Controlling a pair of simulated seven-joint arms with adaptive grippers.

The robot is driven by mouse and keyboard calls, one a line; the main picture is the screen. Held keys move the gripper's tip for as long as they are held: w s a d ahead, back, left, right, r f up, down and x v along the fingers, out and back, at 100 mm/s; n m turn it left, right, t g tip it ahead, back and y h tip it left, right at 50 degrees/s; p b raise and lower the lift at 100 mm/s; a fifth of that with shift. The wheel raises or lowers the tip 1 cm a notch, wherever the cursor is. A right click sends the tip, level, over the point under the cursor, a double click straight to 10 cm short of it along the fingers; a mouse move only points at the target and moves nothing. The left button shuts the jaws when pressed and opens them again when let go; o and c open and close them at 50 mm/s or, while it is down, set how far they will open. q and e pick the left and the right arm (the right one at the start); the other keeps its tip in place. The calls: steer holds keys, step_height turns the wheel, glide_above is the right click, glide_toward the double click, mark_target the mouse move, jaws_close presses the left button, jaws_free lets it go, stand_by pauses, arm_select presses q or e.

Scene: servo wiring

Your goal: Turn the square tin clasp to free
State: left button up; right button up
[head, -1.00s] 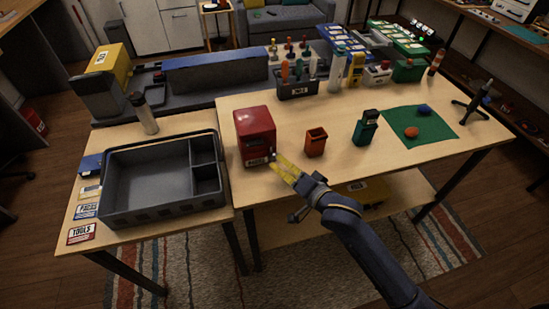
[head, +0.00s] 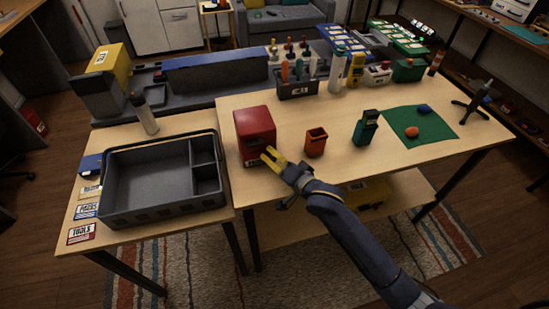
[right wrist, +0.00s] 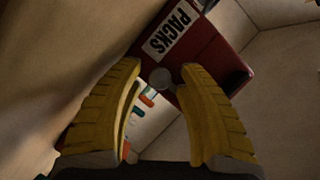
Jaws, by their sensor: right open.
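The red square tin (head: 254,130) stands upright near the left edge of the wooden table. In the right wrist view its red face (right wrist: 205,58) carries a white PACKS label (right wrist: 172,32). A small round grey clasp (right wrist: 161,78) sits at the tin below that label. My right gripper (head: 267,155) has yellow fingers and is at the tin's lower front in the head view. In the right wrist view its open fingers (right wrist: 163,72) are on either side of the clasp; I cannot tell whether they touch it. My left gripper is not in view.
An orange open bin (head: 316,143) stands just right of the tin, with a teal device (head: 365,128) farther right. A grey divided tray (head: 150,213) is on the left table. A tool holder (head: 297,91) stands behind. Table between tin and holder is clear.

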jaws_close()
steer(key=shift+r+n, duration=0.1)
steer(key=shift+n, duration=0.2)
steer(key=n+h, duration=0.2)
steer(key=shift+a+r+n, duration=0.1)
steer(key=shift+a+n, duration=0.05)
steer(key=shift+n, duration=0.25)
steer(key=n+h, duration=0.2)
steer(key=n, duration=0.1)
steer(key=n+h, duration=0.2)
steer(key=n, duration=0.1)
steer(key=shift+a+t, duration=0.15)
steer(key=shift+t, duration=0.15)
steer(key=shift+s+n+t+h, duration=0.1)
steer(key=shift+n+t+h, duration=0.4)
steer(key=shift+n+h, duration=0.65)
steer(key=shift+n, duration=0.45)
